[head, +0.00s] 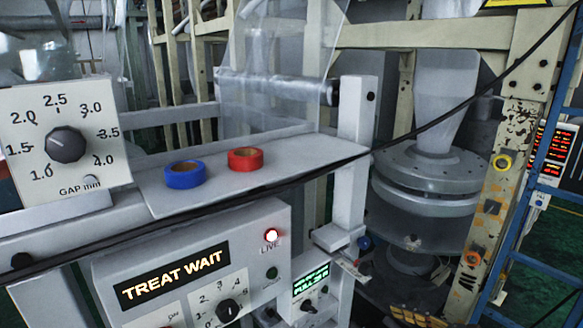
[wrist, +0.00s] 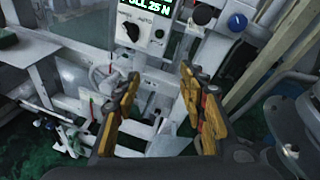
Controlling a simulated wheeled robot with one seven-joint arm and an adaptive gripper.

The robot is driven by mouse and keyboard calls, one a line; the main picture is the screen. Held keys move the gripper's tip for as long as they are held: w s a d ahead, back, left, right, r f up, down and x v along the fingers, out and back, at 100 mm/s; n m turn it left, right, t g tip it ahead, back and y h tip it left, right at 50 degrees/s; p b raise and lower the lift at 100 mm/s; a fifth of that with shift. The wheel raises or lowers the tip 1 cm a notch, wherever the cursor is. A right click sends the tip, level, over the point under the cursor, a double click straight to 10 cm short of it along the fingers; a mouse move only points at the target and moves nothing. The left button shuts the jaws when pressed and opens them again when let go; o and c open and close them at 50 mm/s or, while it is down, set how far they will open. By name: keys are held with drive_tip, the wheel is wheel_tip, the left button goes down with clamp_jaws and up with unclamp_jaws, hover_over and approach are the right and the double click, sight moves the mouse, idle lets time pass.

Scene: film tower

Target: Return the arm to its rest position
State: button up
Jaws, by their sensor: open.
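My gripper (wrist: 158,110) shows in the wrist view with its two yellow-padded fingers apart. It is open and nothing is between the fingers. Beyond it are a panel with a lit display reading PULL 25 N (wrist: 145,5) and a white machine frame. My gripper and arm do not show in the head view.
In the head view, a blue tape roll (head: 184,177) and a red tape roll (head: 245,160) lie on a grey shelf (head: 310,148). A gap dial (head: 67,144) stands at left. A black cable (head: 460,108) crosses the view.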

drive_tip(key=s+a+f+n+g+h+b, duration=0.1)
drive_tip(key=s+f+n+g+h+b, duration=0.8)
drive_tip(key=s+f+n+b, duration=0.65)
drive_tip(key=a+f+n+t+h+b, duration=0.1)
drive_tip(key=a+f+n+t+b, duration=0.2)
drive_tip(key=a+n+b, duration=0.2)
drive_tip(key=s+n+b, duration=0.1)
drive_tip(key=n+b, duration=0.1)
drive_tip(key=n, duration=0.1)
drive_tip(key=shift+a+f+t+h, duration=0.25)
drive_tip(key=shift+a+t+h, duration=0.1)
drive_tip(key=shift+t+h, duration=0.05)
drive_tip(key=shift+a, duration=0.15)
